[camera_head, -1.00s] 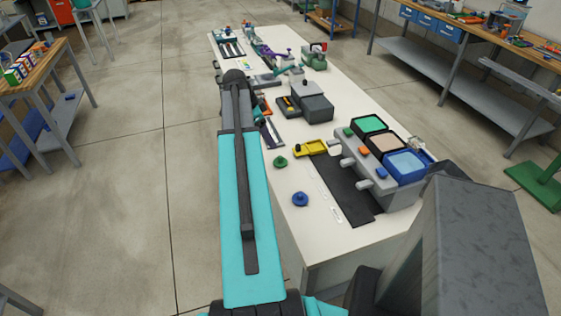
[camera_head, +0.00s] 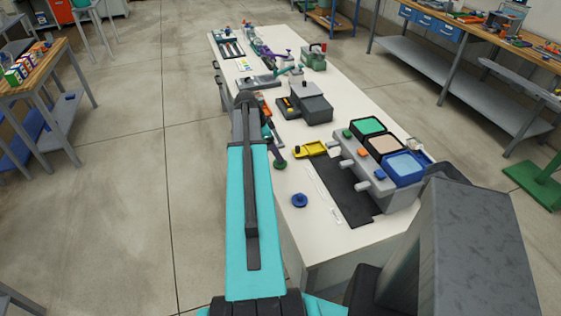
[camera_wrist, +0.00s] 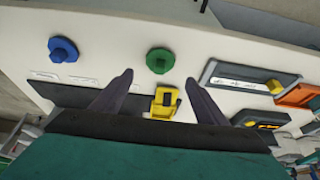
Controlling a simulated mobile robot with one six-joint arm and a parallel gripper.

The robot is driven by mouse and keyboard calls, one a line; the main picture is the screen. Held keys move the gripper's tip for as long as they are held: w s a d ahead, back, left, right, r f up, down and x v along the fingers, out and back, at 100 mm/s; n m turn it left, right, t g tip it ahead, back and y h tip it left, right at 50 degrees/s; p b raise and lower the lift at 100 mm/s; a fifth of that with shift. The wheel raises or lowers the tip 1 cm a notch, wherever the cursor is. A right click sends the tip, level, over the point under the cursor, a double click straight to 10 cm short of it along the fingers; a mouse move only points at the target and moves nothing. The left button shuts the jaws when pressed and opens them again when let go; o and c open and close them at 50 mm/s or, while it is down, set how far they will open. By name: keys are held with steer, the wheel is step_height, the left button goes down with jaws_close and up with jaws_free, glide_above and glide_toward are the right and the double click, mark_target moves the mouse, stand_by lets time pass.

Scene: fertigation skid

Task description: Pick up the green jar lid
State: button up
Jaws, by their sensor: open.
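The green jar lid (camera_wrist: 160,60) lies on the white table in the wrist view, a round knobbed disc ahead of and between my open fingers. In the head view the green lid (camera_head: 280,164) is at the table's left edge, partly covered by the end of my arm. My gripper (camera_wrist: 160,80) is open with nothing between its fingers. From these views I cannot tell its exact height above the lid.
A grey unit with coloured tanks (camera_head: 350,165) stands farther right beside a black mat (camera_head: 343,185).

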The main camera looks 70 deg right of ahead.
steer(key=shift+s+d+f, duration=0.1)
steer(key=shift+s+f, duration=0.1)
steer(key=shift+f, duration=0.35)
steer(key=shift+f, duration=0.1)
steer(key=shift+p+x, duration=1.4)
steer(key=shift+x, duration=1.1)
steer(key=c, duration=1.1)
steer(key=shift+c, duration=0.2)
step_height(320, 180, up, 9)
steer(key=b, duration=0.3)
steer(key=shift+r, duration=0.5)
